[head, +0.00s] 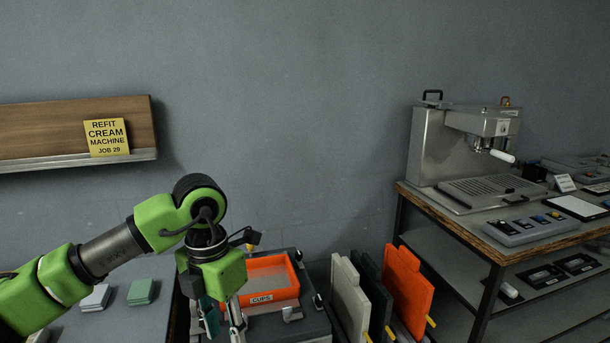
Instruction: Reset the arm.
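My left arm, green and grey, comes in from the left in the head view. Its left gripper (222,326) points down at the bottom, in front of the orange cups bin. Its fingers show apart, with the tips at or past the bottom edge of the picture. A teal patch (211,317) shows by the left finger; I cannot tell whether it is on the gripper or behind it. My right gripper is not in view.
An orange bin labelled CUPS (270,280) stands close behind my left gripper. Upright grey, black and orange panels (408,285) stand to its right. A steel coffee machine (430,145) sits on a wooden bench (445,215) at the right. A yellow job sign (107,139) hangs at left.

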